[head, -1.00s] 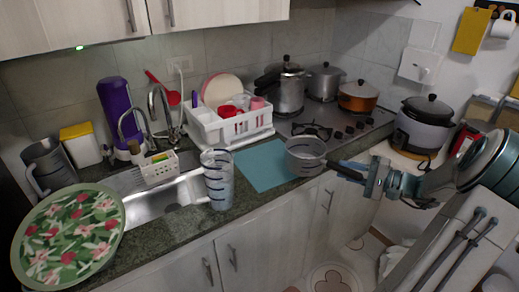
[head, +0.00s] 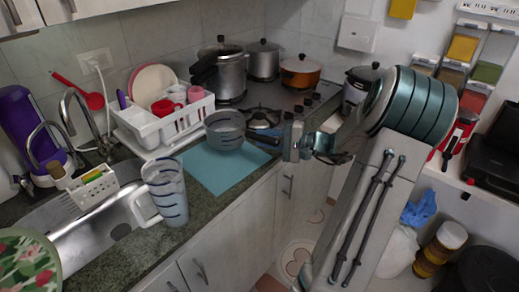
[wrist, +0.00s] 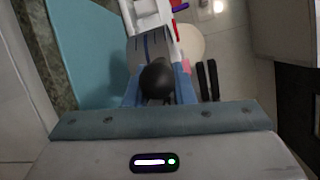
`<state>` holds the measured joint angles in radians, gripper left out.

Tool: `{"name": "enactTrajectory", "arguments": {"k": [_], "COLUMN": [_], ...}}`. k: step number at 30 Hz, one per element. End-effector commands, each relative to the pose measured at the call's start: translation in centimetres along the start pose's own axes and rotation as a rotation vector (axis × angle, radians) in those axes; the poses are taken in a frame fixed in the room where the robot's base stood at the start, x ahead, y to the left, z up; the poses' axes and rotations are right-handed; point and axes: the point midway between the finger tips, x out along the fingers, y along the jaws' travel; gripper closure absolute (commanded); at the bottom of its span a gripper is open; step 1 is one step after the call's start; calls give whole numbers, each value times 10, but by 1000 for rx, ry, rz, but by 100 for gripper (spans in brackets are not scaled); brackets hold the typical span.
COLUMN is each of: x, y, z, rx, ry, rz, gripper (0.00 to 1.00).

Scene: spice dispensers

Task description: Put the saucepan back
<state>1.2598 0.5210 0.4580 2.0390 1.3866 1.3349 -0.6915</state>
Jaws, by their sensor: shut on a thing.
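The saucepan (head: 225,133) is a small grey pan with a dark handle (head: 262,138). In the head view it appears over the back part of the teal mat (head: 215,172), between the dish rack and the front burner. My gripper (head: 288,140) is shut on the handle from the right. In the wrist view my gripper (wrist: 158,92) has blue fingers on both sides of the round black handle end (wrist: 157,78). The pan (wrist: 150,46) shows partly beyond it. I cannot tell whether the pan touches the mat or hangs above it.
The white dish rack (head: 165,128) with cups and plates stands left of the pan. The stove's front burner (head: 264,117) is bare; a pressure cooker (head: 228,75), a steel pot (head: 263,60) and an orange pot (head: 300,72) stand behind. A clear jug (head: 165,190) stands near the front edge.

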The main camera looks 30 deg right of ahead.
Motion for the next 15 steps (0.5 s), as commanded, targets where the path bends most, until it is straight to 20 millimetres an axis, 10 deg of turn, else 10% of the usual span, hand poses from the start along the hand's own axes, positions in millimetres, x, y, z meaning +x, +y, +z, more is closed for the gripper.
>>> {"name": "enactTrajectory", "arguments": {"k": [15], "x": [22], "y": [44], "z": [-9], "rx": [2], "ry": [5], "rz": [-4], "gripper": [100]}}
